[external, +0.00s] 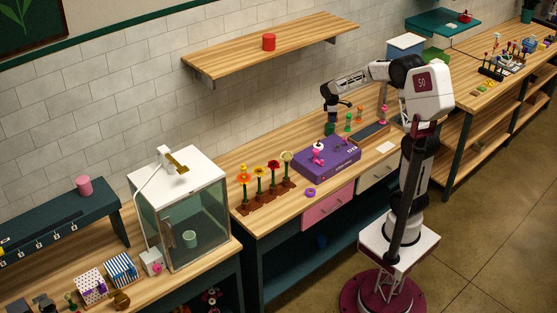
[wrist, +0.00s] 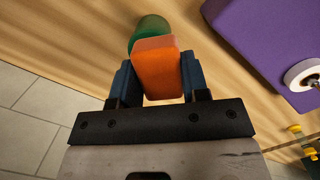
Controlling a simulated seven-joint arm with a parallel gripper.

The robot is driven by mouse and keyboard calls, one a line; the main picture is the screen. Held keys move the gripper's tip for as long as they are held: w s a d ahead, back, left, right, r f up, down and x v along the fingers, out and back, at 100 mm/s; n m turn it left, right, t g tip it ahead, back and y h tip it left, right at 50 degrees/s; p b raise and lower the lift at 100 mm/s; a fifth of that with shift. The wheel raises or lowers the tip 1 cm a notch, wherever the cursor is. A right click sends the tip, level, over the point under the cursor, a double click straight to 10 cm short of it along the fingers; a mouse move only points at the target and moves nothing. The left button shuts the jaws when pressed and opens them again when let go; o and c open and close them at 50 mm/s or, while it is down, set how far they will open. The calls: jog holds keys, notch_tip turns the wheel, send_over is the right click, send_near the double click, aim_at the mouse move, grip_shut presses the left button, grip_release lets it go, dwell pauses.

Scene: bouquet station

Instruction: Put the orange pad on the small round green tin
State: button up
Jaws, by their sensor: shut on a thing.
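The orange pad (wrist: 157,68) is a rounded block held between the two dark fingers of my gripper (wrist: 157,80) in the wrist view. The round green tin (wrist: 150,26) is just beyond the pad, and the pad hides its near side. I cannot tell whether pad and tin touch. In the external view the green tin (external: 329,129) stands on the bench near the wall. My gripper (external: 333,110) is right over or beside it there, small and dark, and the pad cannot be made out.
A purple case (external: 327,156) with a pink figure and a white disc lies close by on the bench; it also shows at the wrist view's right (wrist: 275,40). Small coloured stands (external: 360,115) and a dark tray (external: 370,132) are to the right. Potted flowers (external: 265,185) stand left.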

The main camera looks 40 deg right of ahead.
aim_at(330, 125)
jog(key=shift+w+d, duration=0.2)
jog(key=shift+w, duration=0.8)
jog(key=shift+f, duration=0.15)
jog(key=shift+f, duration=1.65)
jog(key=shift+f, duration=0.15)
jog(key=o, duration=0.9)
jog(key=r, duration=0.8)
jog(key=w+a+r, duration=0.1)
jog(key=r, duration=0.3)
jog(key=shift+r, duration=0.1)
